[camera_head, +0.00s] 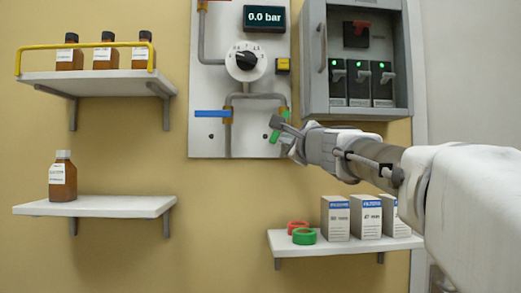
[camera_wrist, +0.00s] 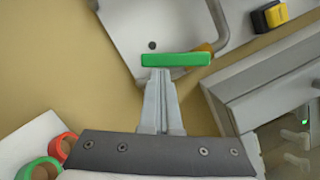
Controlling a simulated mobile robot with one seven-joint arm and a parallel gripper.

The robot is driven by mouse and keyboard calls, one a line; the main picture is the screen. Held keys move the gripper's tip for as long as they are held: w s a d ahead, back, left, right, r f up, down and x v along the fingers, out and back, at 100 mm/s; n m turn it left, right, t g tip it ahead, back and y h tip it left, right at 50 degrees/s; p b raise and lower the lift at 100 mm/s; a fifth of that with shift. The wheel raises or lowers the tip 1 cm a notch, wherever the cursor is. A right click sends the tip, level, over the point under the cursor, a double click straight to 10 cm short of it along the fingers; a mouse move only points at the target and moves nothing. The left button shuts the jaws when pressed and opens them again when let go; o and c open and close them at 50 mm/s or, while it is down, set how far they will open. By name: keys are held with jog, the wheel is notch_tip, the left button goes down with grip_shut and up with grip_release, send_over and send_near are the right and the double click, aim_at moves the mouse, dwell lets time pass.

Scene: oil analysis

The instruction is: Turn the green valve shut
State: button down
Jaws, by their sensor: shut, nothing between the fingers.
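The green valve handle (camera_head: 274,136) is on the grey panel at the lower right of the pipework, partly hidden by my gripper in the head view. What shows of it there hangs steeply down from its brass fitting. In the wrist view the green handle (camera_wrist: 176,60) lies across the picture just beyond my fingertips, with the brass fitting (camera_wrist: 206,48) at its right end. My gripper (camera_head: 279,121) is shut and empty, right at the handle. Its closed fingers (camera_wrist: 158,76) point at the left part of the handle; I cannot tell whether they touch it.
A blue valve handle (camera_head: 212,114) lies level to the left. A gauge dial (camera_head: 246,61) and a display reading 0.0 bar (camera_head: 264,17) are above. A grey breaker cabinet (camera_head: 314,75) stands right. A shelf below (camera_head: 350,245) holds tape rolls and boxes.

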jog(key=a+m+b, duration=0.1)
jog(key=m, duration=0.1)
jog(key=a+m+b, duration=0.1)
jog(key=m, duration=0.1)
jog(key=shift+a+r+t+h, duration=0.1)
jog(key=shift+t+h, duration=0.3)
jog(key=shift+a+r+m+h+b, duration=0.15)
jog(key=shift+a+r+m+h, duration=0.05)
jog(key=shift+m, duration=0.45)
jog(key=shift+a+r+m+h+b, duration=0.15)
jog(key=shift+a+m+h, duration=0.05)
jog(key=shift+m, duration=0.45)
jog(key=shift+a+r+m+t+h, duration=0.2)
jog(key=shift+a+m+t+h, duration=0.1)
jog(key=shift+m, duration=0.6)
jog(key=r+m, duration=0.1)
jog(key=m, duration=0.1)
jog(key=a+m+h, duration=0.1)
jog(key=m, duration=0.1)
jog(key=shift+a+r, duration=0.15)
jog(key=shift+r, duration=0.25)
jog(key=shift+a+r, duration=0.1)
jog(key=shift+r, duration=0.05)
